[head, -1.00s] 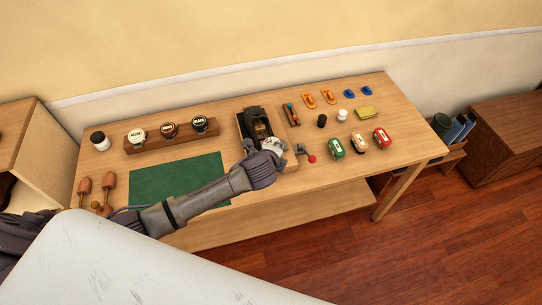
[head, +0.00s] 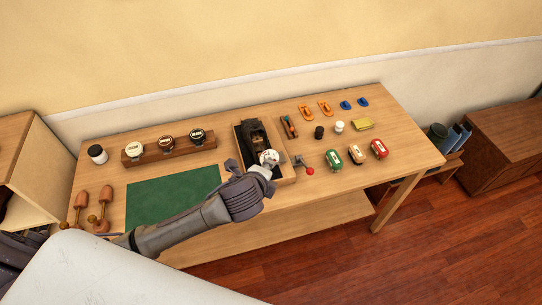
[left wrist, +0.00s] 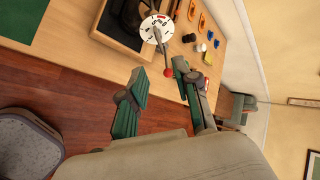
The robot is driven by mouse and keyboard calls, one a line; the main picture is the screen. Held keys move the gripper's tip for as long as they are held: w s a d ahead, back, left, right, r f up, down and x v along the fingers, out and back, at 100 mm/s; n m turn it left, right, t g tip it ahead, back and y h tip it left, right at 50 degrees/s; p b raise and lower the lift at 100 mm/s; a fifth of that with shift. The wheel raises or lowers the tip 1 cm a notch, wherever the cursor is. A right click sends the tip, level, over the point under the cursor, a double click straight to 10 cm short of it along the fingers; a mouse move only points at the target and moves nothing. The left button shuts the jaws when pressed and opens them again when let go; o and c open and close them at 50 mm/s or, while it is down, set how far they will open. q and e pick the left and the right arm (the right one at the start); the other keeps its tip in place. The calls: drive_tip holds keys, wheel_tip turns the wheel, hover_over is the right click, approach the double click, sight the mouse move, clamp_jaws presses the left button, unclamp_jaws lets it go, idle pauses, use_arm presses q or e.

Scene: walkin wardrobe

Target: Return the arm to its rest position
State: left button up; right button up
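My left arm comes in from the left in the head view, and its gripper (head: 258,172) is in front of an open wooden tray (head: 286,178) holding a black shoe-like object (head: 255,138). In the left wrist view the gripper (left wrist: 160,74) has its two green-grey fingers spread apart, with nothing held between them. A round white dial (left wrist: 157,27) with dark markings is beyond the fingertips; it also shows at the tray in the head view (head: 267,157). The gripper partly covers the tray's front. My right gripper is not in view.
A wooden table (head: 390,130) holds a green mat (head: 165,195), a rack of tins (head: 170,150), a red-knobbed lever (head: 309,171), several small coloured items and wooden shoe trees (head: 102,208). A brown cabinet (head: 505,135) stands right. Floor in front is clear.

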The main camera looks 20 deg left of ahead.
use_arm(q)
drive_tip(key=s+a+f+n+g, duration=0.1)
drive_tip(key=s+a+n+g, duration=0.15)
drive_tip(key=s+n, duration=0.8)
drive_tip(key=s+a+f+n+g, duration=0.15)
drive_tip(key=s+n+g, duration=0.4)
drive_tip(key=s, duration=0.75)
wheel_tip(320, 180, down, 35)
drive_tip(key=s+n+b, duration=0.1)
drive_tip(key=s+b, duration=0.1)
drive_tip(key=b, duration=0.6)
drive_tip(key=s+a+f+b, duration=0.1)
drive_tip(key=s+f+b, duration=0.2)
drive_tip(key=s+f, duration=0.5)
drive_tip(key=s+a+f+g+b, duration=0.1)
drive_tip(key=s+a+f+b, duration=0.1)
drive_tip(key=s+f, duration=0.6)
wheel_tip(320, 180, down, 5)
drive_tip(key=shift+s+a+f+b, duration=0.15)
drive_tip(key=shift+a+b, duration=0.1)
drive_tip(key=shift+b, duration=0.5)
